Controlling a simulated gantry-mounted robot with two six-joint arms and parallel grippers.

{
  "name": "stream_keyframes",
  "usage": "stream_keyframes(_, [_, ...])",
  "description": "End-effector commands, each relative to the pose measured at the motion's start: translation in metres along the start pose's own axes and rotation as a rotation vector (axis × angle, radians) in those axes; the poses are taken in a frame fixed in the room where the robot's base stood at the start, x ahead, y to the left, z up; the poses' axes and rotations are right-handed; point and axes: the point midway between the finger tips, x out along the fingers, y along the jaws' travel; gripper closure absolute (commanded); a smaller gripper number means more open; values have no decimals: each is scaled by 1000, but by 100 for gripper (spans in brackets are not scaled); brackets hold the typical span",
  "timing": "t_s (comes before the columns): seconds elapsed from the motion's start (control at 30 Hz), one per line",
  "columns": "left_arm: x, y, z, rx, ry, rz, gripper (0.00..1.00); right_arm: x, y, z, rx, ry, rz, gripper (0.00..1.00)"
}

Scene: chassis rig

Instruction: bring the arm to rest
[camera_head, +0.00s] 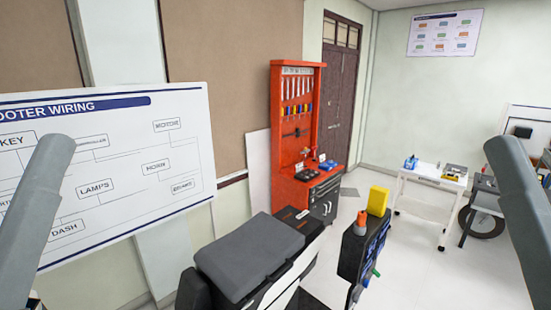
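Two grey links of my own arms show in the head view, one at the left edge and one at the right edge. Both are raised and tilted, and they run out of the picture. No gripper fingers show on either arm, so I cannot see whether they are open, shut or holding anything. The chassis rig stands at the bottom middle, with a dark grey seat-like pad (250,255) on it. Beside it on the right is a dark upright panel (362,245) bearing a yellow block (378,200) and an orange-tipped grey part (361,222).
A wiring board (120,210) stands at the left. A red tool cabinet (277,140) stands at the back wall by a brown door (340,90). A white table (430,177) with small items and a wheeled machine (487,215) are at the right. The floor between (420,265) is clear.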

Motion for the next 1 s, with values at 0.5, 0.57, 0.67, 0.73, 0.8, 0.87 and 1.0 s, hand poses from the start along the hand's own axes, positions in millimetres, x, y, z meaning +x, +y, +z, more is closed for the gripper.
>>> stream_keyframes(0.5, [115, -1, -105, 2, -2, -1, 20, 115, 0, -106, 0, -1, 0, 19])
stream_keyframes(0.57, [114, -1, -104, 2, -2, -1, 20, 114, 0, -104, 0, -1, 0, 19])
stream_keyframes(0.67, [113, -1, -103, 2, -2, -1, 20, 113, 0, -104, 0, -1, 0, 19])
stream_keyframes(0.73, [113, -1, -103, 2, -1, -1, 20, 113, 0, -104, 0, -1, 0, 19])
stream_keyframes(0.8, [113, -1, -104, 2, -1, -1, 20, 113, 0, -104, 0, -1, 0, 19])
stream_keyframes(0.87, [113, -1, -104, 2, -1, -1, 20, 113, 0, -104, 0, -1, 0, 19])
stream_keyframes(1.0, [113, -1, -104, 2, -1, -1, 20, 113, 0, -104, 0, 0, 0, 19])
